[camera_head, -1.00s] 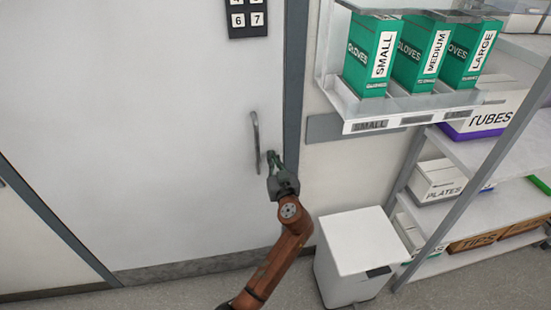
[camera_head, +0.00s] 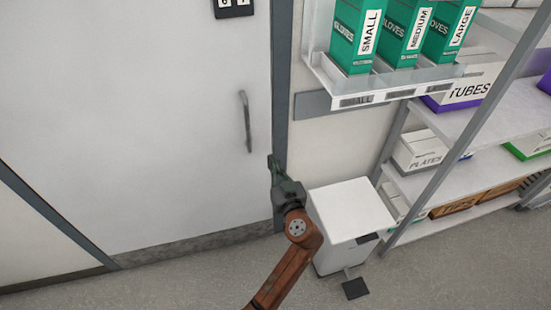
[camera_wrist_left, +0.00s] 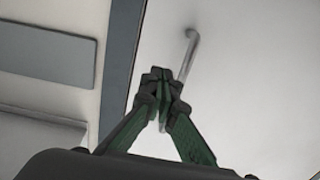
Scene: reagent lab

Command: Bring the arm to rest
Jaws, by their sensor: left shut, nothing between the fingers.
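My left gripper (camera_head: 273,163) is shut and empty in the head view, in front of the door frame, below and to the right of the door handle (camera_head: 246,122). The door (camera_head: 150,120) is a large pale panel and looks closed. In the left wrist view the fingertips (camera_wrist_left: 160,80) are together with nothing between them. There the door handle (camera_wrist_left: 188,55) shows behind and above the fingertips, partly covered by them; I see no grip on it. My left arm comes up from the bottom of the head view. My right gripper is out of view.
A white bin (camera_head: 350,210) with a dark pedal (camera_head: 355,288) stands close to the right of my left arm. Above it hangs a glove-box rack (camera_head: 370,98). A shelf unit (camera_head: 470,125) with boxes (camera_head: 418,150) is at the right. The floor (camera_head: 190,285) at the lower left is clear.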

